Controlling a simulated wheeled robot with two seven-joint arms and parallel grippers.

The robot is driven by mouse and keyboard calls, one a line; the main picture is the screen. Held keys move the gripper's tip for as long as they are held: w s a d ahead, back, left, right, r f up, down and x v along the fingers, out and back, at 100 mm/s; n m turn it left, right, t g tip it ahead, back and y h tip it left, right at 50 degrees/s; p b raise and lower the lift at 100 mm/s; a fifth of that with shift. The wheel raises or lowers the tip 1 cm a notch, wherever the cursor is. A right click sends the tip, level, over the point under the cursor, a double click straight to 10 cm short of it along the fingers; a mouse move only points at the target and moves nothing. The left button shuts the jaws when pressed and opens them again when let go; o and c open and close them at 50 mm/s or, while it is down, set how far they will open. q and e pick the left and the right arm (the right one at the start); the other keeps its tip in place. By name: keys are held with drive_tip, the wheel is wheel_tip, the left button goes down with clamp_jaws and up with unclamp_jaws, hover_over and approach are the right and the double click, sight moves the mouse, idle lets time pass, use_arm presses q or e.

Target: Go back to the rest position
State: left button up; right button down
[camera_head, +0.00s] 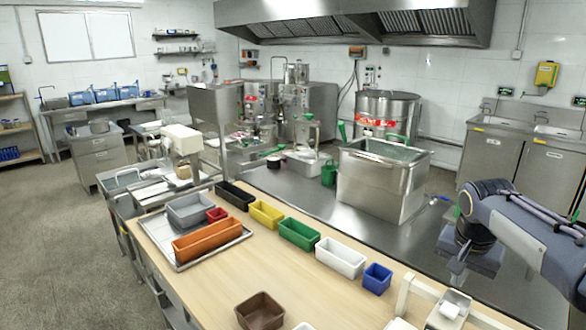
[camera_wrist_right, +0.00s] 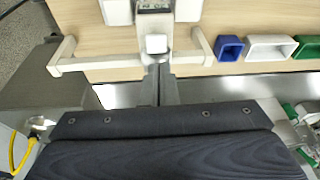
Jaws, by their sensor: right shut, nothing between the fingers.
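My right gripper (camera_head: 458,270) hangs at the right of the head view, over the steel counter beside the wooden table. In the right wrist view its two fingers (camera_wrist_right: 160,84) are together with nothing between them. In that view the fingertips appear next to a white frame (camera_wrist_right: 100,63) with a small device (camera_wrist_right: 155,22) at the table's edge; I cannot tell if they touch. The frame also shows in the head view (camera_head: 403,295). My left gripper is not in view.
The wooden table (camera_head: 290,275) carries a blue bin (camera_head: 377,278), a white bin (camera_head: 340,257), a green bin (camera_head: 299,233), a yellow bin (camera_head: 266,214) and a brown bin (camera_head: 260,311). A steel tank (camera_head: 382,180) stands on the counter left of my right arm.

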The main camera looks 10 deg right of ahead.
drive_tip(key=s+a+f+n+t+y, duration=0.1)
drive_tip(key=s+a+f+n, duration=0.3)
drive_tip(key=s+a, duration=0.5)
drive_tip(key=s+a+f+n+t+y, duration=0.2)
drive_tip(key=s+a+f+n+y, duration=0.1)
drive_tip(key=s+a, duration=0.6)
drive_tip(key=s+n+y, duration=0.1)
drive_tip(key=s, duration=0.3)
drive_tip(key=shift+s+a+f+y, duration=0.2)
drive_tip(key=shift+s+f+y, duration=0.1)
drive_tip(key=shift+f, duration=0.1)
